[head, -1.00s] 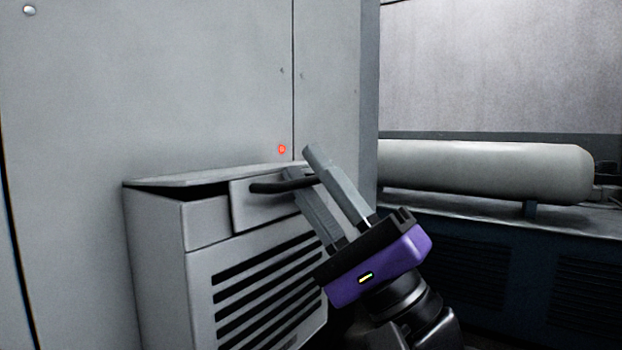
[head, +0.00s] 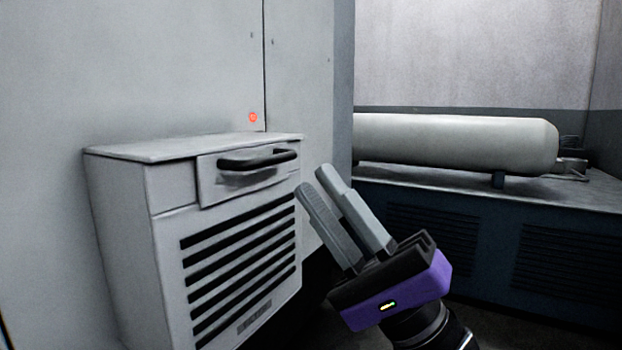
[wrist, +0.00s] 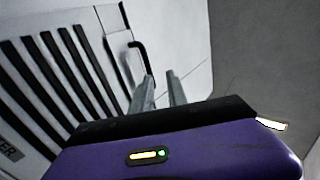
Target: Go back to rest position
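My gripper (head: 313,179) is in the middle of the head view, to the right of the grey louvred box. Its two grey fingers point up and left, with a gap between them and nothing held. The black handle (head: 258,160) on the box's front is left of the fingertips and free of them. In the wrist view the fingers (wrist: 161,82) stand apart beside the handle (wrist: 143,56). The box's lid (head: 190,147) lies flat on its top, with no open gap visible.
The louvred box (head: 170,245) stands against a grey machine panel (head: 130,70) with a small red light (head: 253,117). A pale horizontal tank (head: 455,143) rests on a dark slatted cabinet (head: 500,200) behind at right. Space around my gripper's right side looks clear.

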